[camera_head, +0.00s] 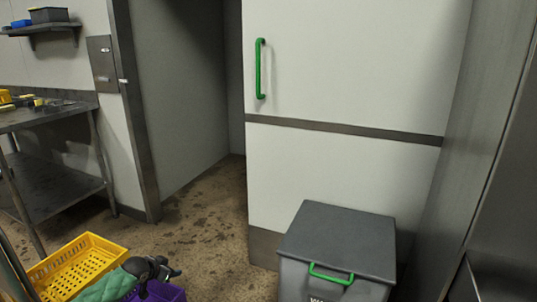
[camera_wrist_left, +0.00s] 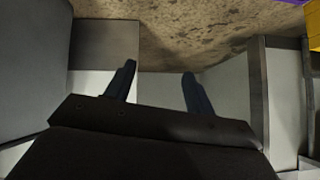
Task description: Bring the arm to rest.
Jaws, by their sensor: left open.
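My left arm (camera_head: 108,286), with a green covering, comes in low at the left of the head view. My right gripper does not show in either view.
A yellow crate (camera_head: 76,262) and a purple crate (camera_head: 160,292) are near the left arm. A grey bin (camera_head: 340,240) with a green handle stands before a white door (camera_head: 350,70). A steel table (camera_head: 55,118) is at left. Brown floor (camera_head: 205,225) is clear between.

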